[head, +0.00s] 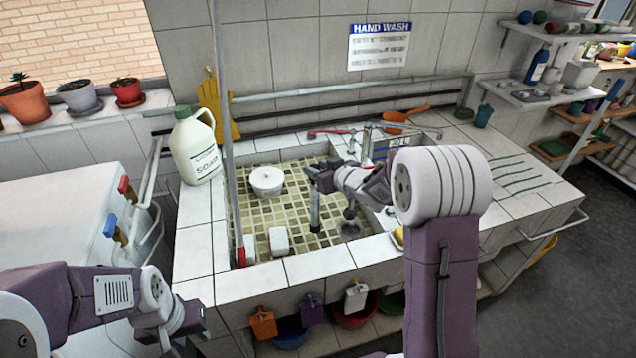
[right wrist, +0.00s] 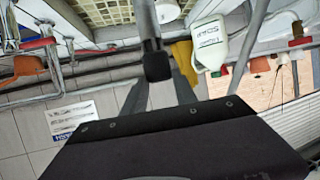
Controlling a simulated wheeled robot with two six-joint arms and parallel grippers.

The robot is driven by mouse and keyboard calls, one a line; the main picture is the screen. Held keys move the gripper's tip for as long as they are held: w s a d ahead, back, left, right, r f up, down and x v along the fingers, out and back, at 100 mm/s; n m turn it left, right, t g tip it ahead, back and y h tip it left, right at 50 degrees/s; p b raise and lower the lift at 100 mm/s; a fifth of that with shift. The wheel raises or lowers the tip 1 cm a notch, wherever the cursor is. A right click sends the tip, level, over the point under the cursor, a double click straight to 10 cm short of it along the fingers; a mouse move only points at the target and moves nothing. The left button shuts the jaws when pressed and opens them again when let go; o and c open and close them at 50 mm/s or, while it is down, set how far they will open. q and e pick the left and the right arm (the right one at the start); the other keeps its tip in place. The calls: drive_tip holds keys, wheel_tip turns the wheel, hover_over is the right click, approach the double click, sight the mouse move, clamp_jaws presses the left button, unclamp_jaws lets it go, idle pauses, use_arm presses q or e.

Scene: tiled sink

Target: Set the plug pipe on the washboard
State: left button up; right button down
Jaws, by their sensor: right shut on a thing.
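The plug pipe (head: 315,212) is a dark, slim tube standing roughly upright over the tiled sink basin (head: 255,212). My right gripper (head: 317,180) is shut on its upper part. In the right wrist view the pipe's black end (right wrist: 156,65) sits between the fingers, with its grey shaft above. I cannot tell whether its lower end touches the basin floor. A blue-edged piece (head: 383,148) behind the faucet may be the washboard, mostly hidden by my right arm. My left gripper (head: 182,335) is low at the left, away from the sink; its fingertips are not clear.
A soap bottle (head: 195,148) stands on the left rim. The faucet (head: 367,140) rises behind my right arm. The grooved right counter (head: 520,175) is clear.

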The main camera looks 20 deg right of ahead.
drive_tip(key=shift+f+b, duration=0.4)
drive_tip(key=shift+f, duration=1.55)
drive_tip(key=shift+f, duration=0.15)
drive_tip(key=c, duration=1)
unclamp_jaws()
drive_tip(key=shift+o, duration=0.2)
